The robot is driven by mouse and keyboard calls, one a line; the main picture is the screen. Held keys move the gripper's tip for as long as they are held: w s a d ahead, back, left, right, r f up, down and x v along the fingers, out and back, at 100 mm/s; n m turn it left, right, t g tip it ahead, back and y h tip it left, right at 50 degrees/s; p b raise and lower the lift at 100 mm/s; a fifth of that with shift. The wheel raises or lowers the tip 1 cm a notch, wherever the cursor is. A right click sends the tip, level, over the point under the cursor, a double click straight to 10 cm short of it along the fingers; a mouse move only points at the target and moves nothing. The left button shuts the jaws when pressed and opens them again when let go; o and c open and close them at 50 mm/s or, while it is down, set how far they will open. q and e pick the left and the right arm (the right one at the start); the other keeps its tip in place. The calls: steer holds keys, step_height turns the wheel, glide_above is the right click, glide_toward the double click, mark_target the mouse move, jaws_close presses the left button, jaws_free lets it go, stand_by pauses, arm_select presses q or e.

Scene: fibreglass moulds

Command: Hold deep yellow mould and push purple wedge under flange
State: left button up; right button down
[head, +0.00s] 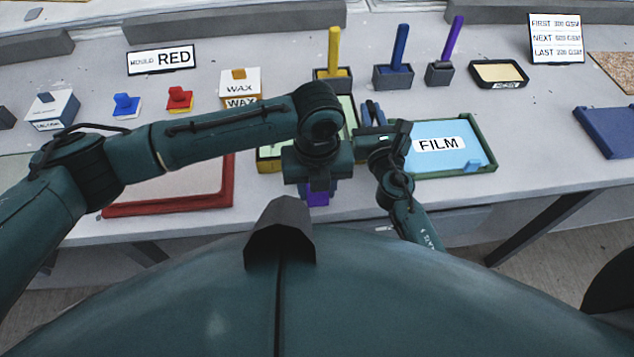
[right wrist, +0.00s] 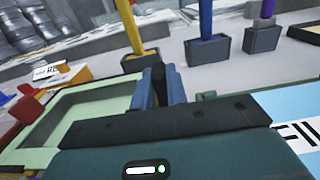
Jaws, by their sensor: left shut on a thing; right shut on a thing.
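The deep yellow mould (head: 268,164) lies on the table with a pale green inside and a yellow outer edge. My left forearm and wrist cover much of it. The purple wedge (head: 318,198) shows just below my left gripper (head: 318,182), at the mould's near side. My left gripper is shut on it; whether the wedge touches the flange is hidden. My right gripper (head: 371,112) is shut at the mould's right edge. In the right wrist view its fingers (right wrist: 158,86) are close together by the pale green mould (right wrist: 92,108), and the exact contact is hidden.
A green-framed tray with blue FILM (head: 470,131) sits right beside my right gripper. A red mould (head: 171,207) is at the left. Yellow, blue and purple-handled tools (head: 334,50) stand in holders behind.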

arm_select(q)
steer(key=shift+s+f, duration=0.25)
steer(key=shift+s, duration=0.05)
steer(key=shift+w, duration=0.6)
stand_by(0.7)
steer(key=o, duration=0.9)
steer(key=shift+r, duration=0.1)
steer(key=shift+c, duration=0.2)
steer(key=shift+o, duration=0.9)
steer(key=shift+w+r, duration=0.1)
step_height(320, 180, up, 12)
steer(key=shift+s, duration=0.2)
steer(key=shift+c, duration=0.3)
